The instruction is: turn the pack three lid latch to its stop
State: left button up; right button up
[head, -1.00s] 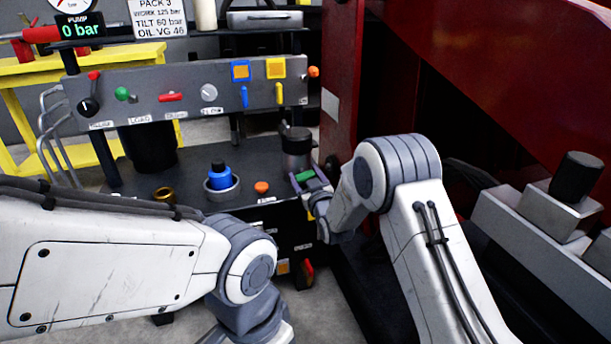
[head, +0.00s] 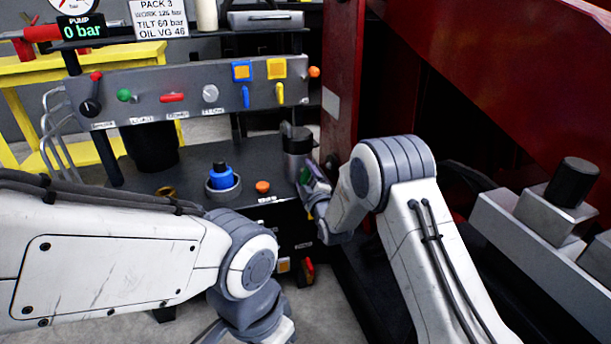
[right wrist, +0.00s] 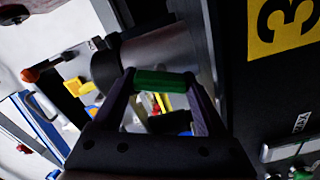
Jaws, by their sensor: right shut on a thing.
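My right gripper (head: 313,180) reaches the right end of the dark bench, just beside a grey cylinder (head: 297,150). In the right wrist view my two dark fingers (right wrist: 165,90) are shut on a green bar (right wrist: 165,80), which I take for the lid latch's grip. The bar also shows in the head view as a small green patch (head: 307,174). A black panel (right wrist: 265,80) with a yellow "3" label (right wrist: 284,22) stands right of the fingers in the wrist view. The latch's pivot and stop are hidden. My left arm crosses the lower left, its gripper out of frame.
A grey control panel (head: 190,92) with knobs and levers stands behind the bench. A blue-capped item (head: 222,178) and an orange knob (head: 263,187) are on the bench top. A big red frame (head: 480,70) rises close at the right.

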jog(key=n, duration=0.4)
jog(key=shift+n, duration=0.3)
jog(key=shift+f, duration=0.1)
dwell(0.4)
jog(key=o, duration=1.3)
jog(key=shift+f, duration=0.1)
